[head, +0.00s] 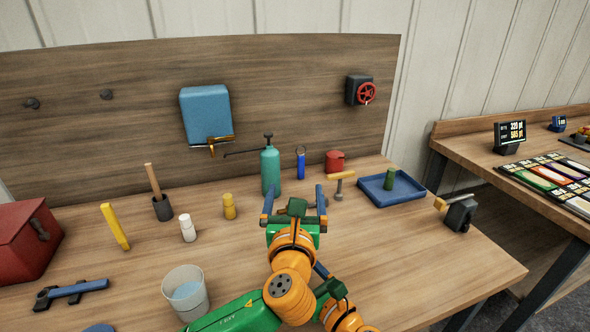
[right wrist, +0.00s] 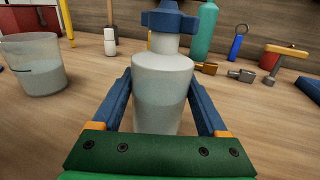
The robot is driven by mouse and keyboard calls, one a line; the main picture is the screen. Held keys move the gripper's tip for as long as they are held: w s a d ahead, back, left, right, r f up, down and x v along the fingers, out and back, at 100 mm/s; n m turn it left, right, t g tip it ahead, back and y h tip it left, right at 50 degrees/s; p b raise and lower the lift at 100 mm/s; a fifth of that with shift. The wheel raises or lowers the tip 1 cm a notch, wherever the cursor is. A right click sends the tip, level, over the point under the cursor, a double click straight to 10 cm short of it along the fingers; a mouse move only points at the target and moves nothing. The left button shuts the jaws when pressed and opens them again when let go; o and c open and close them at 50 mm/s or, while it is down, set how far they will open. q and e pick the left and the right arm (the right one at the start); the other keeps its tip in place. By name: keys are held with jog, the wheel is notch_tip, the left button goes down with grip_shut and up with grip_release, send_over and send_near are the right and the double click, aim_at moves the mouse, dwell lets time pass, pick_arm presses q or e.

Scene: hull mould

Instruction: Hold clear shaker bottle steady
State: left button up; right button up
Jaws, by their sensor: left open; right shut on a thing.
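The clear shaker bottle (right wrist: 163,95) stands upright in the right wrist view, with a blue cap on top and pale grey contents. My right gripper (right wrist: 160,82) has one blue finger on each side of its body and is shut on it. In the head view the bottle is hidden behind my left arm, and only part of the right gripper shows low in the middle. My left gripper (head: 294,203) is open and empty above the table, in front of the teal pump bottle (head: 270,170).
A clear bucket (head: 186,290) of liquid stands left of the bottle. A white bottle (head: 187,228), a yellow bottle (head: 229,206), a T-handled tool (head: 340,184) and a blue tray (head: 372,193) stand farther back. The table's right front is free.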

jog(key=o, duration=1.3)
jog(key=shift+c, duration=0.2)
jog(key=shift+r+p, duration=0.75)
jog(key=shift+r, duration=0.05)
jog(key=shift+o, duration=0.7)
